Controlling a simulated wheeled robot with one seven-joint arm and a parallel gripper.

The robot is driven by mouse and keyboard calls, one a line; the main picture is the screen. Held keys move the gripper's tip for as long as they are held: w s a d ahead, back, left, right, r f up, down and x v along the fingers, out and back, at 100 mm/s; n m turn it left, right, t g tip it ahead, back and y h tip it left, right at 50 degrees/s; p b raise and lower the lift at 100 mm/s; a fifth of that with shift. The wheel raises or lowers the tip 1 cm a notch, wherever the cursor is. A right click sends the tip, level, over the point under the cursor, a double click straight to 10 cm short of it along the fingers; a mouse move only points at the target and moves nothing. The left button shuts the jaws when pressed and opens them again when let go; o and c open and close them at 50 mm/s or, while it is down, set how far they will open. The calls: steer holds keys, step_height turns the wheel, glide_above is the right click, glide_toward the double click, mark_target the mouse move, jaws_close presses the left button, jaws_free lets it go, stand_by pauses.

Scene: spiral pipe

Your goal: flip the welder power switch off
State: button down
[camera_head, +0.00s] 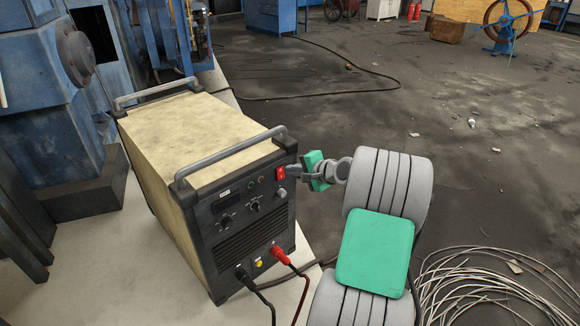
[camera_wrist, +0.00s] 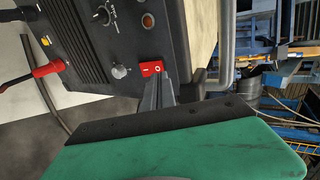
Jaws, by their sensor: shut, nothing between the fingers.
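The welder (camera_head: 165,145) is a box with a cream top, two grey handles and a black front panel. Its red power switch (camera_head: 280,173) is at the panel's upper right. In the wrist view the red switch (camera_wrist: 152,69) shows a line mark and a circle mark. My gripper (camera_head: 291,170) is shut and empty, its fingertips right at the switch. In the wrist view the fingers (camera_wrist: 158,80) reach the circle-marked side and cover part of the switch's lower edge. I cannot tell whether they touch it or which way the rocker is tilted.
Knobs (camera_head: 254,206) sit left of the switch. A red cable plug (camera_head: 279,254) and a black one (camera_head: 243,275) stick out below. Coiled wire (camera_head: 490,285) lies on the floor at right. A blue machine (camera_head: 45,110) stands behind left. The floor beyond is mostly open.

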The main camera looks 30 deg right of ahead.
steer(key=r+v, duration=0.1)
steer(key=v, duration=0.9)
steer(key=shift+r, duration=0.35)
